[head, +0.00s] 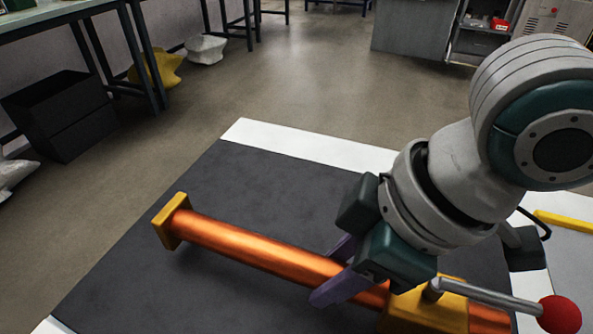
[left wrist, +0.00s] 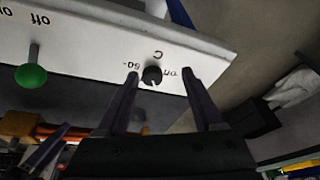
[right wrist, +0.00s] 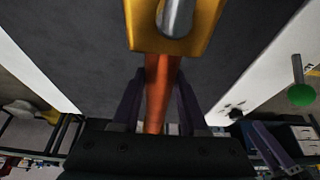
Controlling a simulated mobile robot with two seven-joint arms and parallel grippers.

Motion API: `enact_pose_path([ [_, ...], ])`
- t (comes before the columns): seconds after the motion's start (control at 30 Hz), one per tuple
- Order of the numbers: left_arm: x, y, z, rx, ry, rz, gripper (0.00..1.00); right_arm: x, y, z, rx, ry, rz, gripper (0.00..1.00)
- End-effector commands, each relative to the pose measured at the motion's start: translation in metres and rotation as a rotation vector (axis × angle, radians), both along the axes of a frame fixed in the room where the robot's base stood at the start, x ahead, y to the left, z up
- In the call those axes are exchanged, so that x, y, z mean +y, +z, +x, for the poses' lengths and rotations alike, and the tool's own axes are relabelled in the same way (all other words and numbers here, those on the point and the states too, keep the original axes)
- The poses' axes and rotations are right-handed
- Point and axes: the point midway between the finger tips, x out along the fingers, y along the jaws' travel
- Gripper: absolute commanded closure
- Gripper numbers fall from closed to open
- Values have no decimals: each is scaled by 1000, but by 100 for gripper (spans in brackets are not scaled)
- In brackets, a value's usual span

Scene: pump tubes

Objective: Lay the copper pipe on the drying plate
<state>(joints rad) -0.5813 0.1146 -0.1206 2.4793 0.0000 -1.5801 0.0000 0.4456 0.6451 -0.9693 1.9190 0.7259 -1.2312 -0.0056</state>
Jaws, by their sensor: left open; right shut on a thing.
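The copper pipe (head: 260,255) has a yellow end flange (head: 171,221) and a yellow block (head: 430,310) with a red-knobbed lever. My right gripper (head: 335,270) is shut across the pipe, left of the block. The pipe runs between its fingers in the right wrist view (right wrist: 160,90). The pipe is over the dark drying plate (head: 130,250) with its white border; whether it touches is unclear. My left gripper (left wrist: 162,80) is open, outside the head view. Its fingertips show on either side of a black knob (left wrist: 152,75) on the white front panel (left wrist: 110,40); contact is unclear.
A green-knobbed lever (left wrist: 31,75) sticks out of the panel beside the black knob. A grey surface with a yellow bar (head: 562,221) lies right of the plate. Black bins (head: 60,110) and a bench stand on the floor at left. The plate's left part is bare.

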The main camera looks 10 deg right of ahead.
Motion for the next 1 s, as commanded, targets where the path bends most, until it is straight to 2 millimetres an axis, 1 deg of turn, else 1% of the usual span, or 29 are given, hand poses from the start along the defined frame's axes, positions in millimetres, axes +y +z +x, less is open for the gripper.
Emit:
enact_pose_path([
  [0.03,0,-6,0,0,-1,1,31,1,-11,0,-1,0,2,100],
  [0.1,1,-8,0,0,-1,2,31,0,-18,0,-1,-1,2,100],
  [0.47,3,-7,0,-2,-6,10,31,0,-20,1,-2,0,2,100],
  [0.5,3,-7,0,-1,-5,10,31,0,-22,0,1,-1,-1,56],
  [0.77,3,-7,0,-2,-5,10,31,0,-21,0,1,0,-1,27],
  [1.0,2,-7,1,-2,-4,7,31,0,-20,0,0,0,0,27],
])
